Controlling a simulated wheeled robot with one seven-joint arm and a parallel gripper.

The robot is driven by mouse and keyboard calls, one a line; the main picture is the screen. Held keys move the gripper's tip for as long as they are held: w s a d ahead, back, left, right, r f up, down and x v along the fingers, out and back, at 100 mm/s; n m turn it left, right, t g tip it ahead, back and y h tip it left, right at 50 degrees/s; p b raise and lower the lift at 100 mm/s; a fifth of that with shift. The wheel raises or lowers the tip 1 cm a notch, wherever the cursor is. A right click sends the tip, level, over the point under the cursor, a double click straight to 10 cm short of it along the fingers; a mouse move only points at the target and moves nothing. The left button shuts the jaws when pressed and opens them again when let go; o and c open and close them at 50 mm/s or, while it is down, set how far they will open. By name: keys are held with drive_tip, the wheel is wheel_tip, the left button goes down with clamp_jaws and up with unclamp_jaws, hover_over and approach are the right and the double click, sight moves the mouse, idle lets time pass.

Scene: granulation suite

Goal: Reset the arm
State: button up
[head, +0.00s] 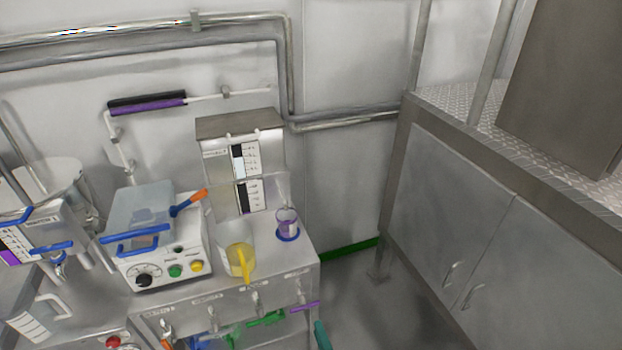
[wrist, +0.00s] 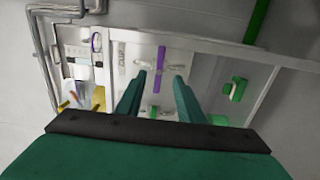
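My gripper (wrist: 157,97) shows in the wrist view as two teal fingers with a clear gap between them. It is open and nothing is between the fingers. Beyond the fingertips, a purple handle (wrist: 160,70) is on the bench front, apart from the gripper. In the head view only a teal piece (head: 322,335), which looks like part of my gripper, shows at the bottom edge, below and right of the bench corner. The rest of my arm is out of view.
The steel bench (head: 225,290) bears a white machine with knobs (head: 160,265), a yellow-handled jug (head: 240,262) and a purple-marked beaker (head: 287,222). Valves with coloured handles line its front. A steel cabinet (head: 460,235) stands at right. Floor (head: 365,310) between them is clear.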

drive_tip(key=s+a+r+m+h, duration=0.1)
drive_tip(key=s+r+m, duration=0.2)
drive_tip(key=s, duration=0.4)
drive_tip(key=s+a+r+m+t+h, duration=0.1)
drive_tip(key=s+a+r+m+h, duration=0.1)
drive_tip(key=s+m, duration=0.35)
drive_tip(key=s+a+r+m+h, duration=0.1)
drive_tip(key=s+r+m, duration=0.15)
drive_tip(key=s, duration=0.65)
drive_tip(key=s+r+m+g+h, duration=0.1)
drive_tip(key=s+r+m+g, duration=0.1)
drive_tip(key=s+r+m, duration=0.8)
drive_tip(key=s+r, duration=0.4)
drive_tip(key=s, duration=0.2)
drive_tip(key=shift+s+a+r+g+h, duration=0.2)
drive_tip(key=shift+a+r+g+h, duration=0.1)
drive_tip(key=shift+g, duration=0.1)
